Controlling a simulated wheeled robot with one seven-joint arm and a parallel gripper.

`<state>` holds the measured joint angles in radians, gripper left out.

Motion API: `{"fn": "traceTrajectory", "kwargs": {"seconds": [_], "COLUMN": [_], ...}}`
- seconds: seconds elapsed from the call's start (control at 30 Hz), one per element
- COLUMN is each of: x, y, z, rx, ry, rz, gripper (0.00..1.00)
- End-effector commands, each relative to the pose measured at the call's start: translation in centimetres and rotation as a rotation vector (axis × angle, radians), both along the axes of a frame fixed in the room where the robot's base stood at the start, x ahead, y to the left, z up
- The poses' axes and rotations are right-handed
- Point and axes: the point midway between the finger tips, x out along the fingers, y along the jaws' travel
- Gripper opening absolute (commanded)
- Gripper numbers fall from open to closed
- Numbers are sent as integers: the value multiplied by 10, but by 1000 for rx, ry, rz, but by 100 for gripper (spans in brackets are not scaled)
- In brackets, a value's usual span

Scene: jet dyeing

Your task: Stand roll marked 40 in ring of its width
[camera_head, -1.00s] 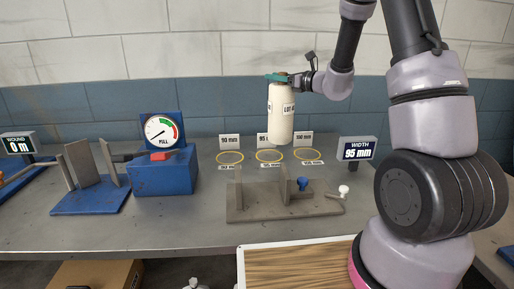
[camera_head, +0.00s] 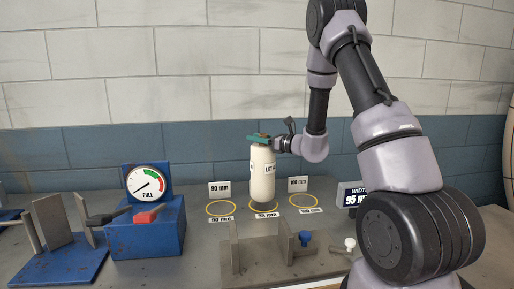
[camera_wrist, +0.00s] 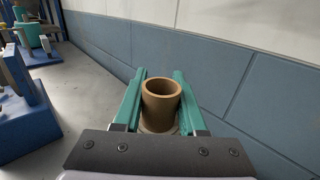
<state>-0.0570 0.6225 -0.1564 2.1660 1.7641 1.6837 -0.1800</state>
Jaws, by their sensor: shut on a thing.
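A white upright roll (camera_head: 262,176) with a partly readable "LOT" label is held in my gripper (camera_head: 259,139). In the wrist view my gripper's green fingers (camera_wrist: 158,100) are shut on the roll's brown core tube (camera_wrist: 161,98). The roll's bottom is over or in the middle yellow ring (camera_head: 263,206); I cannot tell whether it touches the table. The left ring (camera_head: 220,208) has a "90 mm" sign and the right ring (camera_head: 306,201) a "100 mm" sign; both are empty. The middle ring's sign is hidden behind the roll. A display (camera_head: 354,196) reads "WIDTH 95 mm".
A grey measuring fixture (camera_head: 262,262) with upright plates and blue and white knobs stands in front of the rings. A tiled wall (camera_head: 150,150) closes the back.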

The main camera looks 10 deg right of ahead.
Motion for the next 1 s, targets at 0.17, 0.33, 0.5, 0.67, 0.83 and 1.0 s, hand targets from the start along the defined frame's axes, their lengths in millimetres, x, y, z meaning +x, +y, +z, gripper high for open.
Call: {"fn": "traceTrajectory", "kwargs": {"seconds": [0.17,0.33,0.5,0.67,0.83,1.0], "x": [0,0,0,0,0,0], "y": [0,0,0,0,0,0], "z": [-26,-27,-29,-31,-31,-27], "rx": [0,1,1,0,0,-1], "ry": [3,0,1,1,1,1], "rz": [0,0,-1,0,0,0], "gripper": [0,0,0,71,71,71]}}
